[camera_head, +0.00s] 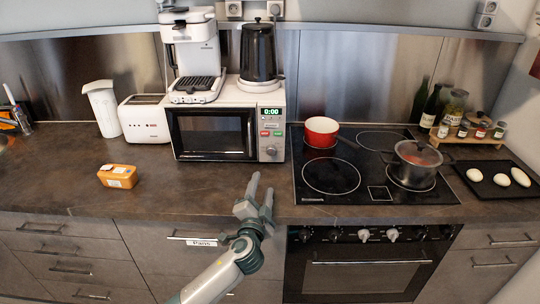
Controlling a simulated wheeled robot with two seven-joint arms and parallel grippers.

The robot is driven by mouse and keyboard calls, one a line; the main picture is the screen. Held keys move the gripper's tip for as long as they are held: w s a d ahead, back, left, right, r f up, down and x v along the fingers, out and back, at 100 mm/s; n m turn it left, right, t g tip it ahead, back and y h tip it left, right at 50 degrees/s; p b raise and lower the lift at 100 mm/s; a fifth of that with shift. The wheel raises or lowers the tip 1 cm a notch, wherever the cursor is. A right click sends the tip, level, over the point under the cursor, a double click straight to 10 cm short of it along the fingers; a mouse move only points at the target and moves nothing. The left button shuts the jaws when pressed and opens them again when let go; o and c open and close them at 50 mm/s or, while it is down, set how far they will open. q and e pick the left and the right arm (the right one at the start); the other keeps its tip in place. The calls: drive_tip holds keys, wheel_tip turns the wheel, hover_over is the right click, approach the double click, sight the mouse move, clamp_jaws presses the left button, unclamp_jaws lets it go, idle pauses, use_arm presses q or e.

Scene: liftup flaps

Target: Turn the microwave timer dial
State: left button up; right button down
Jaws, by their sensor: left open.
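The microwave (226,134) stands on the counter with its dark door facing me and a panel at its right end. Its green display (271,112) reads 0:00. The round timer dial (270,151) is low on that panel, below the coloured buttons. My left gripper (260,187) is open and empty, with its fingers pointing up toward the dial. It is in front of and below the dial, apart from it, near the counter's front edge. My right gripper is not in view.
A coffee machine (194,57) and a black kettle (258,54) stand on the microwave. A toaster (146,119) is at its left. The cooktop (334,176) with a red pot (321,131) and a steel pan (415,163) is at its right. The counter before the microwave is clear.

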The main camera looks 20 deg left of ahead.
sight(271, 152)
use_arm(q)
drive_tip(key=shift+w+a, duration=0.2)
drive_tip(key=shift+w, duration=0.85)
drive_tip(key=w, duration=0.4)
drive_tip(key=w+a+p, duration=0.1)
drive_tip(key=w, duration=0.3)
drive_tip(key=w+a+p, duration=0.1)
drive_tip(key=w, duration=0.3)
drive_tip(key=shift+w, duration=0.4)
drive_tip(key=shift+w+a, duration=0.25)
drive_tip(key=shift+w, duration=0.95)
drive_tip(key=shift+f, duration=0.1)
drive_tip(key=c, duration=1)
